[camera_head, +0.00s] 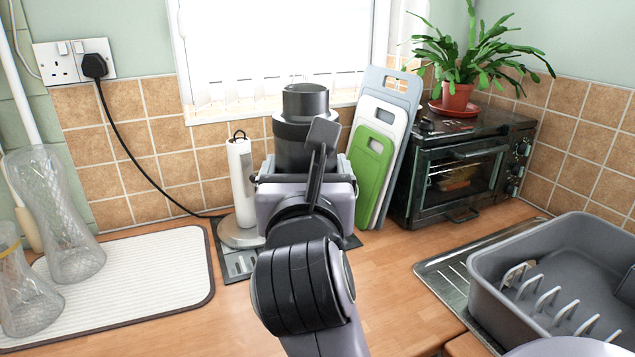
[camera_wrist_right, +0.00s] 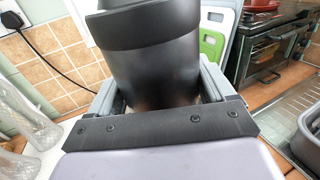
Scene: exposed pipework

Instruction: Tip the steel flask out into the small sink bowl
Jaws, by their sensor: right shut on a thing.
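The flask (camera_head: 303,130) is dark, almost black steel with a narrower top. It stands upright in front of the window in the head view, near the middle. My right gripper (camera_head: 305,190) is shut on it. In the right wrist view the flask (camera_wrist_right: 155,65) fills the space between the two fingers of the right gripper (camera_wrist_right: 160,95), with its top cut off by the frame. Whether its base touches the counter is hidden behind my wrist. I cannot make out the small sink bowl in either view. My left gripper is not in view.
A grey dish rack (camera_head: 590,260) stands on a steel drainer (camera_head: 445,280) at right. A paper towel roll (camera_head: 242,180) stands left of the flask. Chopping boards (camera_head: 372,165) and a small oven (camera_head: 460,170) are to its right. Glass vases (camera_head: 60,215) stand at left on a white mat (camera_head: 150,270).

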